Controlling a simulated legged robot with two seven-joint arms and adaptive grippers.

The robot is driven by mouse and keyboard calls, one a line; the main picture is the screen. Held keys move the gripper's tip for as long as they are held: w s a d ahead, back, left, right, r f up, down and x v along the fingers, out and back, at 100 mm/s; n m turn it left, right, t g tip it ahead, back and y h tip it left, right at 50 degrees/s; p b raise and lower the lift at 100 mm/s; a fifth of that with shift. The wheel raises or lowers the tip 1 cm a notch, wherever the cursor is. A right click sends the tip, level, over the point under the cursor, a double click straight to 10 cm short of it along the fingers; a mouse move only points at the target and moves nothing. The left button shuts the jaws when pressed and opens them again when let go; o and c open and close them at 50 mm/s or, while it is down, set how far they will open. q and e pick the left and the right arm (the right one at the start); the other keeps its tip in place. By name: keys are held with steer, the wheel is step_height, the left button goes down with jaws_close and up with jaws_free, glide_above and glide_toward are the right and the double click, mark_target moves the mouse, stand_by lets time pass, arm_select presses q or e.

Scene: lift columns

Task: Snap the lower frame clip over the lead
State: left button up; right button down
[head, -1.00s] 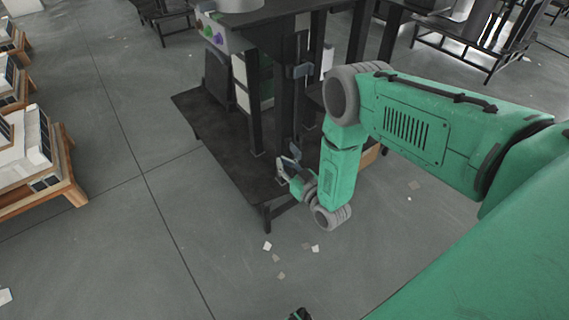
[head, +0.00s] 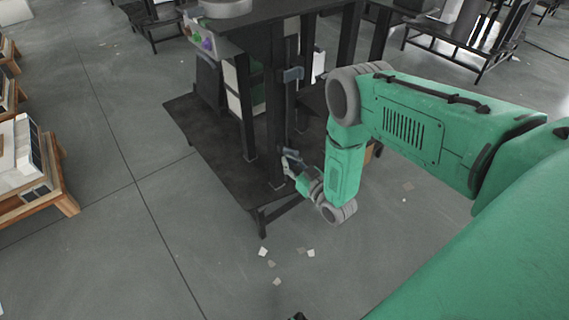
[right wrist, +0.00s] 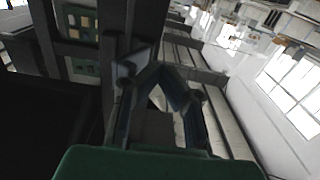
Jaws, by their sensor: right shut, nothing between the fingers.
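My right gripper (head: 287,157) is shut with nothing held, low beside a dark upright post (head: 277,110) of the black frame. In the right wrist view its fingers (right wrist: 150,74) lean together at the tips, in front of a dark upright. A grey-blue clip-like bracket (head: 292,74) sits higher on the post, apart from the gripper. I cannot make out the lower clip; it may be hidden by the gripper or lost against the dark frame. I cannot make out the lead.
The frame stands on a dark base plate (head: 213,139) with a leg at its front corner. Small pale scraps (head: 300,250) lie on the floor in front. Wooden pallets (head: 52,190) with white units stand at left. The floor between is clear.

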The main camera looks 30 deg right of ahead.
steer(key=shift+d, duration=0.95)
steer(key=shift+s+d+p, duration=0.2)
steer(key=shift+s+p, duration=0.75)
steer(key=shift+s, duration=1.25)
steer(key=shift+w+d+r, duration=0.1)
steer(key=shift+d, duration=1.1)
steer(key=shift+w, duration=0.2)
